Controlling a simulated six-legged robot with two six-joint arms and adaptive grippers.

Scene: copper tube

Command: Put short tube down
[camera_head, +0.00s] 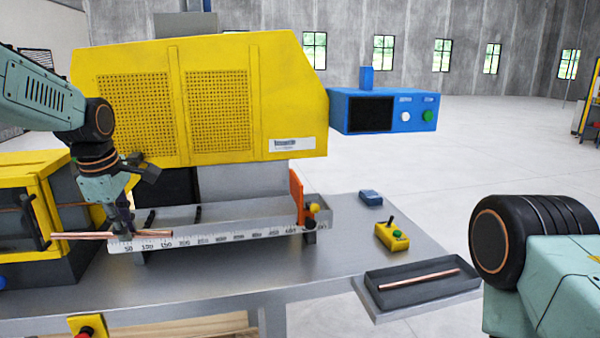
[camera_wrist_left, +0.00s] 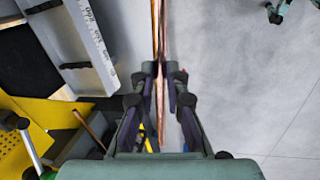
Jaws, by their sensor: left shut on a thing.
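My left gripper (camera_head: 122,232) is shut on a copper tube (camera_head: 150,233), held roughly level at the front of the machine's ruler rail (camera_head: 235,236), near its low-number end. The tube sticks out on both sides of the fingers. In the left wrist view the fingers (camera_wrist_left: 161,75) pinch the tube (camera_wrist_left: 156,25), which runs up out of the frame. Whether the tube touches the rail is unclear. A second copper tube (camera_head: 420,279) lies in the dark tray (camera_head: 385,300) at the right front. My right gripper is out of view; only part of that arm shows at right.
A yellow guarded machine (camera_head: 290,85) stands behind the rail. An orange stop plate (camera_head: 297,196) rises at the rail's right end. A yellow control box (camera_head: 392,238) and a small blue block (camera_head: 370,198) sit on the grey bench (camera_head: 240,285). The bench front is mostly clear.

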